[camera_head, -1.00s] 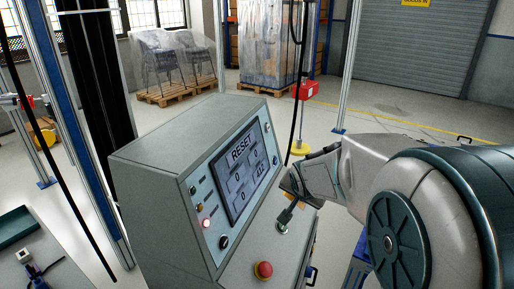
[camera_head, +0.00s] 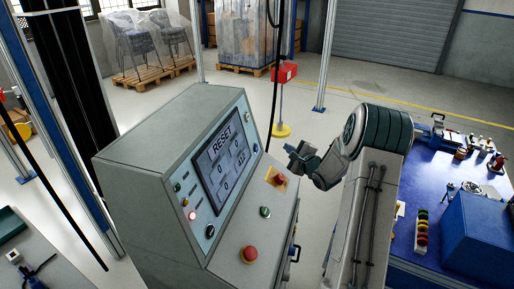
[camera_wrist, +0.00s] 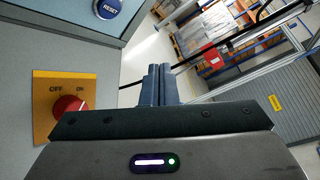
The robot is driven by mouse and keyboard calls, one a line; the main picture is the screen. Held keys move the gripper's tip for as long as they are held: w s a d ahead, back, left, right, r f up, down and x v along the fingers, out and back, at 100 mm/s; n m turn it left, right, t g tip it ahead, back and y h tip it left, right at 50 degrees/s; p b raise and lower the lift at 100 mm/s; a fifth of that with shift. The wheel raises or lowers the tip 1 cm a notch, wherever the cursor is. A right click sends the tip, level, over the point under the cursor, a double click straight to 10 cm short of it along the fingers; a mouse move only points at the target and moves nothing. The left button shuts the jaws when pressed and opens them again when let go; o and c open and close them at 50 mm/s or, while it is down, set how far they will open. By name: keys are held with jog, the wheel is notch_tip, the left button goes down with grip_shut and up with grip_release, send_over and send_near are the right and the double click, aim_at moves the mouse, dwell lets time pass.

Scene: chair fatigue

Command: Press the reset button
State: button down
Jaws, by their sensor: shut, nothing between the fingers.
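The blue reset button (camera_wrist: 109,8), lettered RESET, shows at the top edge of the wrist view, on the console's blue-grey panel. A small dark button (camera_head: 256,148) at the right of the panel in the head view may be the same one; its lettering is too small to read. The console (camera_head: 150,150) has a screen (camera_head: 224,160) headed RESET. My gripper (camera_head: 291,156) is shut and empty, in the air to the right of the panel, touching nothing that I can see. Its closed fingers (camera_wrist: 158,84) show in the wrist view.
A red OFF/ON knob (camera_wrist: 68,106) on a yellow plate is near my gripper; it also shows in the head view (camera_head: 280,180). A green button (camera_head: 265,212) and a red mushroom button (camera_head: 249,254) are on the lower ledge. A blue workbench (camera_head: 440,240) stands right.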

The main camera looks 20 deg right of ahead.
aim_at(256, 148)
jog(key=shift+w+a+f+b, duration=0.35)
jog(key=shift+w+a+b, duration=0.4)
jog(key=shift+a, duration=0.45)
jog(key=shift+w+a+f+b, duration=0.35)
jog(key=shift+w+a+b, duration=0.35)
jog(key=shift+a, duration=0.55)
jog(key=shift+w+a+f+b, duration=0.35)
jog(key=shift+w+a+b, duration=0.15)
jog(key=shift+w+a, duration=0.55)
jog(key=shift+s+a, duration=0.1)
jog(key=shift+a, duration=0.1)
jog(key=shift+a+f, duration=0.1)
jog(key=shift+a, duration=0.15)
jog(key=shift+w+a+f, duration=0.1)
jog(key=shift+w+a, duration=0.25)
jog(key=shift+d, duration=0.15)
dwell(0.5)
jog(key=shift+s+d+r, duration=0.2)
jog(key=shift+s+d, duration=0.2)
jog(key=shift+d, duration=0.1)
